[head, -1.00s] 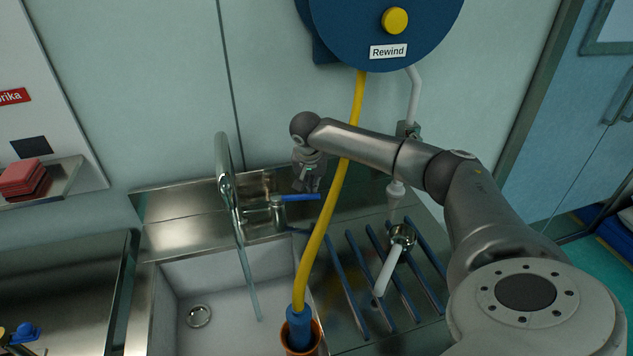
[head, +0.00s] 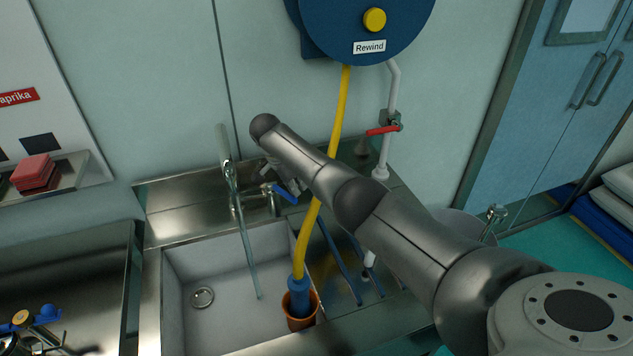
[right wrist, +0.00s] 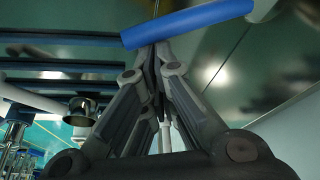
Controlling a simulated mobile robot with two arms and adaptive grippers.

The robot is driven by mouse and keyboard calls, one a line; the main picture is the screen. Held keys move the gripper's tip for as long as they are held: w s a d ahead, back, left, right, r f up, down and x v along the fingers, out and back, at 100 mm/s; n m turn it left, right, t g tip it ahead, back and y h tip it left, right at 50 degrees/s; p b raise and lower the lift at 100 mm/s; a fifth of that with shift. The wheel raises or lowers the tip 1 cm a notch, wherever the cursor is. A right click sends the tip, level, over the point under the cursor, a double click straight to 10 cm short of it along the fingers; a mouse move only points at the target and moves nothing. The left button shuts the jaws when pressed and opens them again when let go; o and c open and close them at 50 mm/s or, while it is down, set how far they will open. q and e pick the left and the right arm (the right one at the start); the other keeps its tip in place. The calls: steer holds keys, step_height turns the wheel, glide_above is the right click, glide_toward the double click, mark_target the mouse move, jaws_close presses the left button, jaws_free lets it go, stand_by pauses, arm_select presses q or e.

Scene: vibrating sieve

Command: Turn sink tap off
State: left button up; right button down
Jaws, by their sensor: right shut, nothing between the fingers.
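The sink tap (head: 226,165) stands behind the basin, and a stream of water (head: 249,262) runs from its spout. Its blue lever (head: 286,194) sticks out to the right from the tap's base. My right gripper (head: 292,184) is beside the lever, partly hidden by my right arm. In the right wrist view the blue lever (right wrist: 190,22) lies across the picture just beyond the fingertips of my gripper (right wrist: 154,58). The fingers are shut with nothing between them; whether they touch the lever is not clear. My left gripper is not in view.
A yellow hose (head: 339,120) hangs from a blue reel (head: 362,22) into an orange cup (head: 302,318), close to my right arm. A white pipe with a red valve handle (head: 383,130) stands on the right. The basin (head: 215,270) is otherwise open.

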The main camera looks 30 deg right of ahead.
steer(key=a+m, duration=0.1)
steer(key=m, duration=0.1)
steer(key=a+g, duration=0.1)
steer(key=shift+s+a+m, duration=0.25)
steer(key=shift+a+m, duration=0.05)
steer(key=shift+m, duration=0.1)
steer(key=shift+a, duration=0.55)
glide_toward(290, 197)
stand_by(0.5)
stand_by(0.4)
